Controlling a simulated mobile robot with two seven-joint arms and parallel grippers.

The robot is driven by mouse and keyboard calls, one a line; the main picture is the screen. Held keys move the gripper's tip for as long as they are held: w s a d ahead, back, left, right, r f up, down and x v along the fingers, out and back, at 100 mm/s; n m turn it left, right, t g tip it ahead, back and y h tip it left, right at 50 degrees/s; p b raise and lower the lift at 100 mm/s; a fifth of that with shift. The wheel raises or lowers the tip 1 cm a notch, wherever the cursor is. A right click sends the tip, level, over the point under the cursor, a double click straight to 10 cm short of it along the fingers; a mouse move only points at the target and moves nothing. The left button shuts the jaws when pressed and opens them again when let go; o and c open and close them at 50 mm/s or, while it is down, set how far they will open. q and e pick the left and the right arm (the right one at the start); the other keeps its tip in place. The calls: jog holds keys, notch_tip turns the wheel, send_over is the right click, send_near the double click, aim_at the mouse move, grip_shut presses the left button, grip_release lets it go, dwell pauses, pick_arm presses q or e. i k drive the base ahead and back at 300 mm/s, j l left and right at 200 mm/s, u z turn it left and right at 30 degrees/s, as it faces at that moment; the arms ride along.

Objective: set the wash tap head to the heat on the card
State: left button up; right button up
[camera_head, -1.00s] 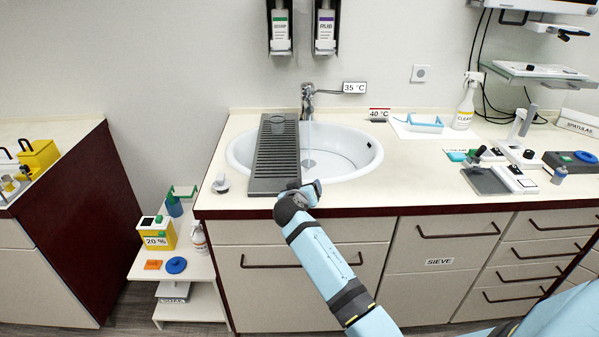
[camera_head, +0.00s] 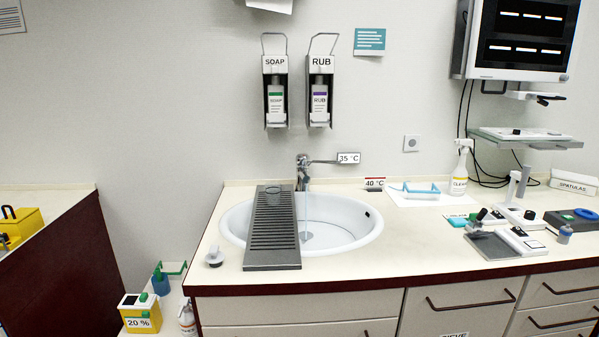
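The wash tap (camera_head: 303,170) stands at the back rim of the round white basin (camera_head: 345,238). Its lever points right, towards a small card reading 35 °C (camera_head: 348,158) at the lever's end. A second card with a red top edge reads 40 °C (camera_head: 375,184) and stands on the counter to the right of the tap. A thin stream of water seems to fall from the spout into the basin. Neither of my grippers shows in the head view now.
Soap (camera_head: 276,92) and rub (camera_head: 320,92) dispensers hang above. A white plug-like piece (camera_head: 214,257) sits at the front left. Trays and tools crowd the right counter.

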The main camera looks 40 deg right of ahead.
aim_at(302, 158)
jog(key=i+l+z, duration=0.15)
jog(key=i+l, duration=0.15)
jog(key=i, duration=0.15)
jog(key=i+l+z, duration=0.2)
jog(key=i, duration=0.2)
